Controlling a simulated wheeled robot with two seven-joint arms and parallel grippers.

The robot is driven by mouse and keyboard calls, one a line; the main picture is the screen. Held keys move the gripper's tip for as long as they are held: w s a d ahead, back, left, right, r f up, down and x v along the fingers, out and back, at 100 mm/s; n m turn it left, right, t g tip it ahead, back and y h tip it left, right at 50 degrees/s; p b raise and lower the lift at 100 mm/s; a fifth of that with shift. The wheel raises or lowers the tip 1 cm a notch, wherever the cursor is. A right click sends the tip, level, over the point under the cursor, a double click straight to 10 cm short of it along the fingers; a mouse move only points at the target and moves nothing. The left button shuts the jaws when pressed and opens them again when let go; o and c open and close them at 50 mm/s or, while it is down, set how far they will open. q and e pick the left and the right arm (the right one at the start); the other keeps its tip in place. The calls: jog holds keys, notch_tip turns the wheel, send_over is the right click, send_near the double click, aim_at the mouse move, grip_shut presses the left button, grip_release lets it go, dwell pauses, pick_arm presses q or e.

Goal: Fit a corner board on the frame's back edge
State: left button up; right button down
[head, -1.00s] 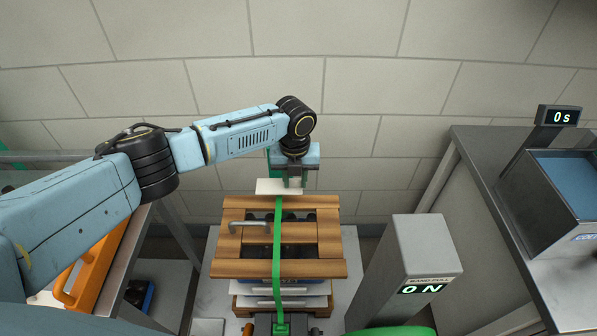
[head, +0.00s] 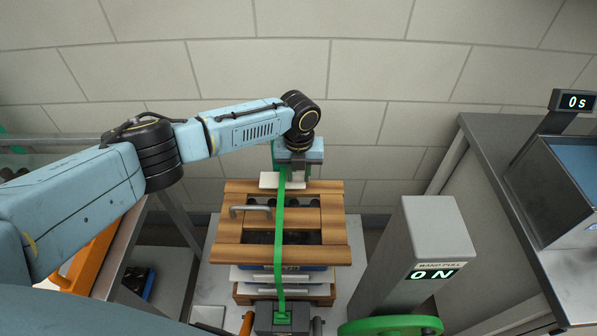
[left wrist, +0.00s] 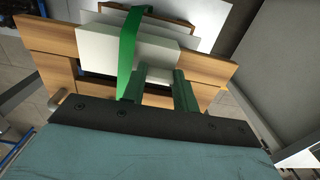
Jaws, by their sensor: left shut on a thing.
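The wooden slatted frame (head: 235,253) lies on top of a stack, with a green band (head: 279,225) running over it from front to back. The white corner board (head: 268,181) is at the frame's back edge, with the band passing across it. My left gripper (head: 298,178) is above the back edge, shut on the board to the right of the band. In the left wrist view the green fingers (left wrist: 161,72) meet the white board (left wrist: 103,43) beside the band (left wrist: 127,45). Whether the board sits fully down on the edge is unclear. My right gripper is out of view.
A grey post (head: 432,235) labelled band pull, showing ON, stands right of the stack, with a green wheel (head: 385,326) below. A metal bench (head: 500,170) with a display reading 0 s is at right. An orange-handled thing (head: 90,262) lies on the left shelf.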

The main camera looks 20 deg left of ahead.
pick_arm(q)
jog(key=shift+f, duration=0.2)
jog(key=shift+f+b, duration=0.75)
jog(key=shift+b, duration=0.05)
jog(key=o, duration=1)
jog(key=shift+r, duration=0.1)
jog(key=shift+r+p, duration=3.1)
jog(key=shift+r, duration=0.35)
jog(key=shift+s, duration=0.1)
